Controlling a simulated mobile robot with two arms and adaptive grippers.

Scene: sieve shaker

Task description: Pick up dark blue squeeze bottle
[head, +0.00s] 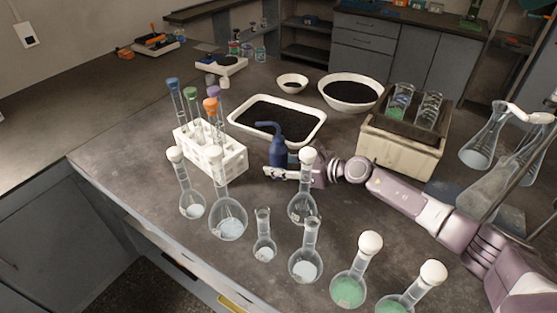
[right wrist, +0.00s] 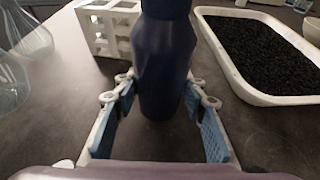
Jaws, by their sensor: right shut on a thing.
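The dark blue squeeze bottle (head: 279,154) stands upright near the middle of the bench in the head view, its bent spout pointing left. It also fills the upper middle of the right wrist view (right wrist: 163,70), where its top is cut off. My right gripper (head: 278,172) reaches in from the right, low on the bottle. In the right wrist view its blue-padded fingers (right wrist: 163,108) lie on both sides of the bottle, shut on it. I cannot tell whether the bottle's base touches the bench. My left gripper is not in view.
Several glass flasks (head: 228,222) stand in front, one close before my gripper. A shaker box (head: 397,151) stands at right.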

